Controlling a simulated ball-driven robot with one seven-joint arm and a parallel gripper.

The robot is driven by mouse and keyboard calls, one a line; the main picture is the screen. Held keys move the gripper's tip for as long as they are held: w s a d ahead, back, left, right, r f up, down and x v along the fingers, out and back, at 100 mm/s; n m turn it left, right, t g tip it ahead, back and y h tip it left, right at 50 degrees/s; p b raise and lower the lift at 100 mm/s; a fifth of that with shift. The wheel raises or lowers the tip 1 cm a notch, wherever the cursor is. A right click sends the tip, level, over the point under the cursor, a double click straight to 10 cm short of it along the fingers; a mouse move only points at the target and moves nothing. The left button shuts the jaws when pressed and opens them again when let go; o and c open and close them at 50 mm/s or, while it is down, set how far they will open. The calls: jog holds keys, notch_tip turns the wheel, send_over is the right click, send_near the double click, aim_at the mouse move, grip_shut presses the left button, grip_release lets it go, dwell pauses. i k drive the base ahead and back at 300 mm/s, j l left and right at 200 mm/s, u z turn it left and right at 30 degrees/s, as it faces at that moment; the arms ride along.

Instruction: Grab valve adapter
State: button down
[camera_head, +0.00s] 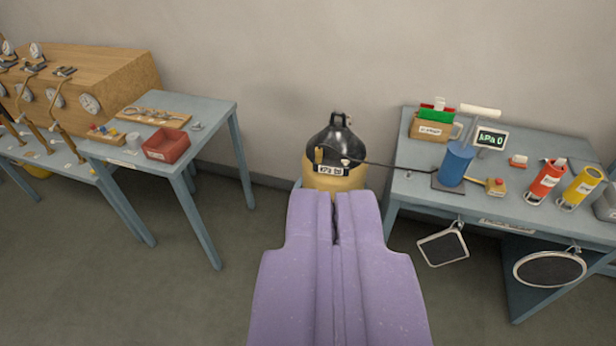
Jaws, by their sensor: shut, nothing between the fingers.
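My gripper (336,196) is purple and points away from me in the lower middle, its two fingers together with nothing between them. I cannot tell for certain which thing is the valve adapter. A small grey metal piece (196,126) lies on the left table, and brass-coloured parts lie on a wooden board (152,117) there. A black and tan cylinder (334,138) with a label and a small brass fitting (319,155) at its side stands beyond my fingertips. The fingers hide its lower part.
A red tray (167,144) sits on the left table (215,108), beside a wooden gauge panel (120,75). The right table (415,187) bears a blue cylinder (455,163), a display (490,138), and red (546,182) and yellow (582,187) cylinders.

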aim_at(318, 153)
jog(key=i, duration=1)
jog(key=i+l, duration=0.1)
jog(key=i, duration=0.85)
jog(key=i+u, duration=0.1)
jog(key=i, duration=0.9)
